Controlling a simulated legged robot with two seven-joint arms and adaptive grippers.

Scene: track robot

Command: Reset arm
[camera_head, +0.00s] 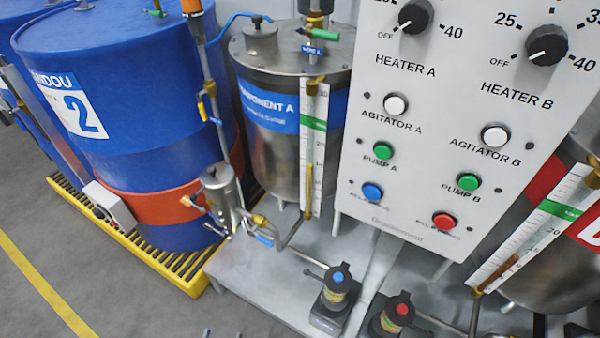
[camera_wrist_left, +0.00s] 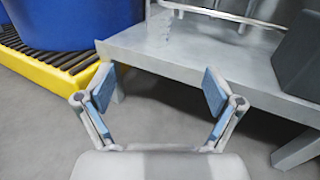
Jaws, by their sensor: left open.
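My left gripper (camera_wrist_left: 159,90) is open and empty in the left wrist view, with its two blue-padded fingers spread apart. It points toward the front edge of a grey metal platform (camera_wrist_left: 180,50), and nothing is between the fingers. In the head view only small tips of the left gripper (camera_head: 222,334) show at the bottom edge, over the floor in front of the platform. My right gripper is in neither view.
A blue drum (camera_head: 130,110) stands on a yellow-edged grated pallet (camera_head: 160,262) at left. A control panel (camera_head: 450,120) with knobs and buttons fills the right. A steel Component A tank (camera_head: 275,165) and two small pumps stand on the platform. Floor at lower left is clear.

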